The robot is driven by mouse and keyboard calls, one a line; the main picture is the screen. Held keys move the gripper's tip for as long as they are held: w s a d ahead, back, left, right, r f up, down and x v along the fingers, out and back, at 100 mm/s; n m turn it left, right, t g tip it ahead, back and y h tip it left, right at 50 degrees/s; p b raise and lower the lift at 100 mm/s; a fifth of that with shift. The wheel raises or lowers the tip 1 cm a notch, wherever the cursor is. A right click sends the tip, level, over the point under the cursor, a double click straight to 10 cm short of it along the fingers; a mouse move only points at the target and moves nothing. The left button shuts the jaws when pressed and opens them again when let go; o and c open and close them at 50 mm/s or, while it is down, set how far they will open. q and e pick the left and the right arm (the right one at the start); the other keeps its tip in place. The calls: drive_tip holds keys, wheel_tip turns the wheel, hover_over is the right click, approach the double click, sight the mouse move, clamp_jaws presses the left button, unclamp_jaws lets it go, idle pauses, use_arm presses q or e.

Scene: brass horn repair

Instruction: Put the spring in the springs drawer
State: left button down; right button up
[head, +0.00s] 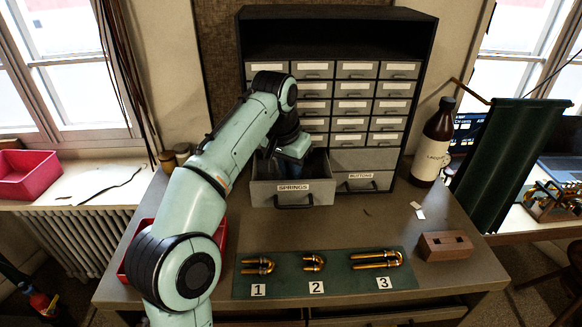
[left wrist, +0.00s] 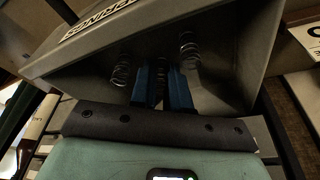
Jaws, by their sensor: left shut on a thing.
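The springs drawer (head: 319,190), labelled SPRINGS, is pulled open at the lower left of the cabinet. My left gripper (head: 288,160) reaches down into it, its fingers hidden in shadow in the head view. In the left wrist view its blue fingers (left wrist: 162,87) are inside the drawer (left wrist: 235,50), close together on a thin, dark thing taken to be the spring, which is barely visible between them. Two coil springs, one left (left wrist: 122,70) and one right (left wrist: 190,52) of the fingers, also show in the drawer. My right gripper is not in view.
A shut buttons drawer (head: 362,183) sits right of the open one. A brown bottle (head: 433,143) stands by the cabinet. A green mat (head: 288,283) with brass tubes and a brown block (head: 445,246) lie at the front. A red tray (head: 222,238) is partly behind my arm.

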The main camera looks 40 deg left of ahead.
use_arm(q)
drive_tip(key=c, duration=1.4)
unclamp_jaws()
drive_tip(key=shift+f, duration=0.1)
drive_tip(key=shift+s, duration=0.1)
drive_tip(key=v, duration=0.7)
drive_tip(key=shift+r, duration=0.45)
